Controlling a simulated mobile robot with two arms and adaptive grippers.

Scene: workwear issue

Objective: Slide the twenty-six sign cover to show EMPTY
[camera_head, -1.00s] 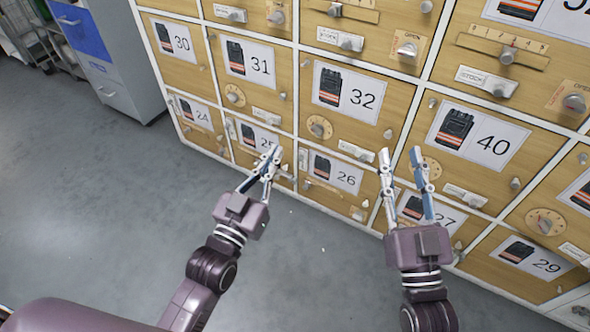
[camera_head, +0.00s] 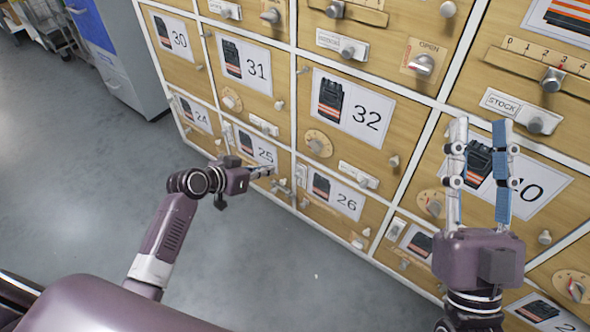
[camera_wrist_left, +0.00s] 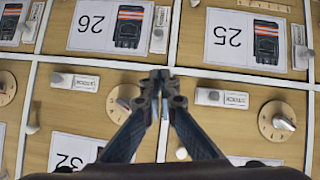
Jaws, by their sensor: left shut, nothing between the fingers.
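Door twenty-six carries a white label (camera_head: 338,194) with a dark vest picture in the head view. Just left of it is an upright sign with a small knobbed cover (camera_head: 301,172). In the left wrist view, the picture is upside down and the sign (camera_wrist_left: 161,15) stands right of the 26 label (camera_wrist_left: 97,25); its word is unreadable. My left gripper (camera_head: 271,170) is shut and empty, pointing right, just left of the sign in the head view. Its shut fingertips (camera_wrist_left: 157,78) sit below the sign in the wrist view. My right gripper (camera_head: 480,124) is open and empty before door 40.
Door 25 (camera_head: 262,150) has its own upright sign (camera_wrist_left: 300,42) beside its label. Above door 26 are a round dial (camera_head: 318,143) and a STOCK-type slider (camera_head: 358,174) on door 32. Grey floor (camera_head: 120,180) is open at the left.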

